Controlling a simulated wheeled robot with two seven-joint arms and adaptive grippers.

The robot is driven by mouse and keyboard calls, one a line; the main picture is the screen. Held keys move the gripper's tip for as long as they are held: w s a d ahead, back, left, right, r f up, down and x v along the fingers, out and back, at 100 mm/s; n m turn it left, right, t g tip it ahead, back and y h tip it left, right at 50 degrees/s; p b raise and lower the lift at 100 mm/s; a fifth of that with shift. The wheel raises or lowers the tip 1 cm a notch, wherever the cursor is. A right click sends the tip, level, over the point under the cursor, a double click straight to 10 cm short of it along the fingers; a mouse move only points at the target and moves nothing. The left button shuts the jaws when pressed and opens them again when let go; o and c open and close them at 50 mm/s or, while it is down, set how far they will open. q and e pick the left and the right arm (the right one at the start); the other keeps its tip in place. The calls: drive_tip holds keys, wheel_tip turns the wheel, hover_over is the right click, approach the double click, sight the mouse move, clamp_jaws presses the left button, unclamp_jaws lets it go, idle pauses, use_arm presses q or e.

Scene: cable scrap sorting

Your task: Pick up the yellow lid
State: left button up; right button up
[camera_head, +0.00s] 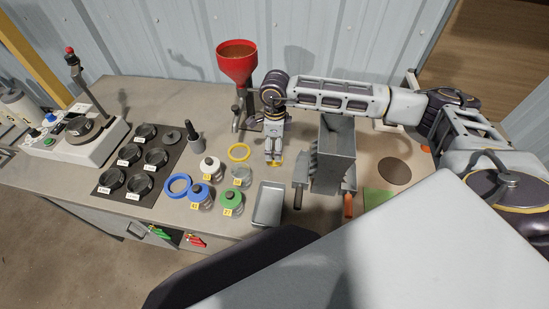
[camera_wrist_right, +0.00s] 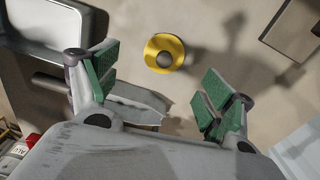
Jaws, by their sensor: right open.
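The yellow lid (camera_wrist_right: 164,53) is a round yellow disc with a dark grey knob at its middle. It lies flat on the bench, and in the head view a small strip of it (camera_head: 276,163) shows below my right gripper (camera_head: 274,154). The gripper hides most of it there. In the right wrist view my right gripper (camera_wrist_right: 157,88) is open and empty, its green-padded fingers wide apart. The lid shows beyond the gap between them, not between the pads. My left gripper is not in view.
Jars with white (camera_head: 209,165), blue (camera_head: 200,191) and green (camera_head: 231,199) tops stand in front. A red funnel (camera_head: 237,67) stands behind. A metal tray (camera_head: 258,222) and a grey hopper (camera_head: 336,165) are close by.

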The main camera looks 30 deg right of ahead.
drive_tip(key=shift+f, duration=0.7)
drive_tip(key=shift+w+f+p, duration=0.15)
drive_tip(key=shift+f+p, duration=0.2)
drive_tip(key=shift+f, duration=0.6)
drive_tip(key=shift+w+f+p, duration=0.15)
drive_tip(key=shift+f+p, duration=0.2)
drive_tip(key=shift+f, duration=0.6)
drive_tip(key=shift+d+f, duration=0.1)
drive_tip(key=shift+f, duration=0.6)
drive_tip(key=c, duration=1)
